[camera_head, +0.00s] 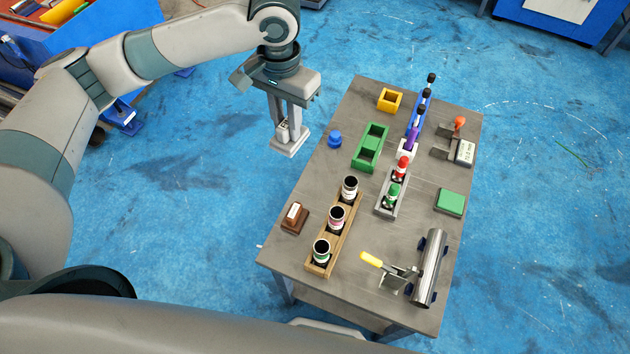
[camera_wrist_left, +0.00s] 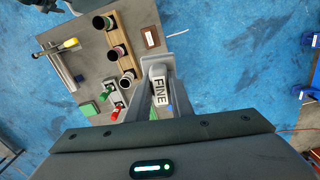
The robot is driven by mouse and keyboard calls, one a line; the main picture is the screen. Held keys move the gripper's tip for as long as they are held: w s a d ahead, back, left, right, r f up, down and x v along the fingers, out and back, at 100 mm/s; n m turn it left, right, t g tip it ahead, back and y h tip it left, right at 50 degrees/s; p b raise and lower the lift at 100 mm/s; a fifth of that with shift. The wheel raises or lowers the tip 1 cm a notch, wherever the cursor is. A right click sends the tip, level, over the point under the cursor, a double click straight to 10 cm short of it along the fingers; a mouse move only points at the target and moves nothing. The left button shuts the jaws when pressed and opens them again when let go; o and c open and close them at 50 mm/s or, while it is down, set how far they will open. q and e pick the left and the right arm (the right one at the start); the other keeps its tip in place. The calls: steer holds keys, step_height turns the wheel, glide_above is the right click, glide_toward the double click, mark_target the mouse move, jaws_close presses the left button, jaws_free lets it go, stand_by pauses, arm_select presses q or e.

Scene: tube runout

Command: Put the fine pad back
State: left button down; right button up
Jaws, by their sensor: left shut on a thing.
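The fine pad (camera_wrist_left: 161,91), a light block with FINE printed on its face, sits between the fingers of my left gripper (camera_wrist_left: 160,108) in the left wrist view. In the head view my left gripper (camera_head: 289,140) points down, shut on the pad, just off the table's left edge and above the floor. The pad (camera_head: 283,132) shows only partly there between the fingers. A green two-compartment tray (camera_head: 359,160) stands on the table to the right of the gripper; its compartments look empty. My right gripper is not in view.

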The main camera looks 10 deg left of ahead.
arm_select(q)
steer(key=w+d+f+m, duration=0.7)
steer(key=w+d+m, duration=0.1)
steer(key=w+d, duration=0.15)
steer(key=w+d+f+m, duration=0.1)
steer(key=d+f+m, duration=0.1)
steer(key=f+m, duration=0.2)
steer(key=d+f+m+b, duration=0.1)
steer(key=d+f+m, duration=0.2)
steer(key=f, duration=0.3)
steer(key=shift+w+d+f+m, duration=0.25)
steer(key=shift+w+m, duration=0.15)
steer(key=shift+m, duration=0.3)
steer(key=shift+a, duration=0.1)
steer(key=s+a+f+p, duration=0.2)
steer(key=a+f+p, duration=0.2)
steer(key=a+f, duration=0.3)
steer(key=a, duration=0.4)
steer(key=shift+s, duration=0.4)
steer(key=shift+a, duration=0.1)
step_height(320, 180, down, 3)
steer(key=shift+f+p, duration=0.2)
steer(key=shift+p, duration=0.3)
steer(key=shift+f, duration=0.25)
